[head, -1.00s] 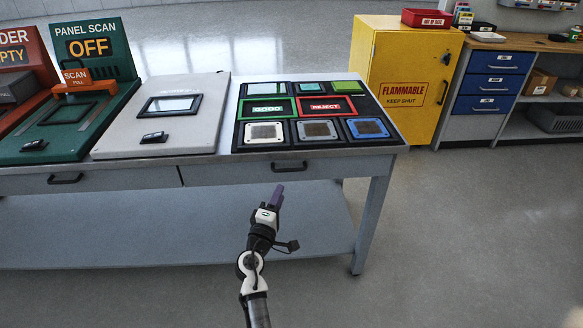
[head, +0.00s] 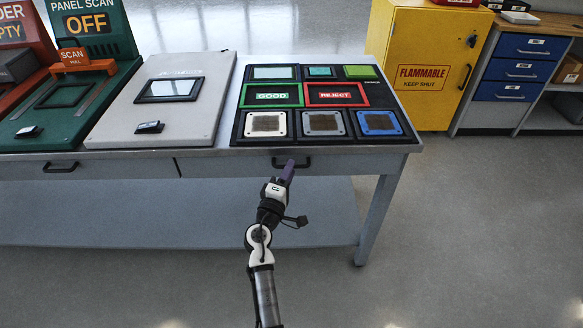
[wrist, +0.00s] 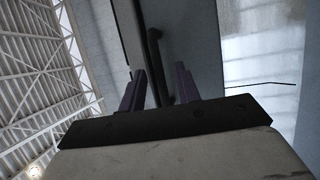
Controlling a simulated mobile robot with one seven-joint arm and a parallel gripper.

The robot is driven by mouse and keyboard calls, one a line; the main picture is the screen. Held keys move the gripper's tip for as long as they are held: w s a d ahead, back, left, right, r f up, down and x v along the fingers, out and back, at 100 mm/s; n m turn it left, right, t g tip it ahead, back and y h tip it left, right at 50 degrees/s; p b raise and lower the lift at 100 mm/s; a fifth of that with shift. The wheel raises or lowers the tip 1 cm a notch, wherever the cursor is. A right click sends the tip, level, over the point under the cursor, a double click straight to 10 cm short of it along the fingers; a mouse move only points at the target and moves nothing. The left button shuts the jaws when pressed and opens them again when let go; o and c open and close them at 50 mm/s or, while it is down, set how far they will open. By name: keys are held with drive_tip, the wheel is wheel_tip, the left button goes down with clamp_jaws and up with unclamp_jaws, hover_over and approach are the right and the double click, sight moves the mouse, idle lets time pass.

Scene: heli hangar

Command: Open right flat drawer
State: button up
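The right flat drawer (head: 345,164) is a grey front under the tabletop edge and sits flush in the bench. Its dark bar handle (head: 304,164) is partly hidden behind my gripper (head: 288,167). In the wrist view, the two purple fingers of my gripper (wrist: 160,75) are apart. The dark handle (wrist: 154,45) shows between them, with a gap visible on each side. I cannot tell how far the fingertips reach past the bar, or whether either touches it.
The left drawer (head: 110,168) is beside it, also flush. The bench top carries a grey scan panel (head: 115,115) and a black button board (head: 240,135). A lower shelf (head: 150,220) spans beneath. A yellow flammables cabinet (head: 425,50) stands right; the floor (head: 480,230) there is clear.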

clamp_jaws()
idle(0.3)
drive_tip(key=shift+s, duration=0.1)
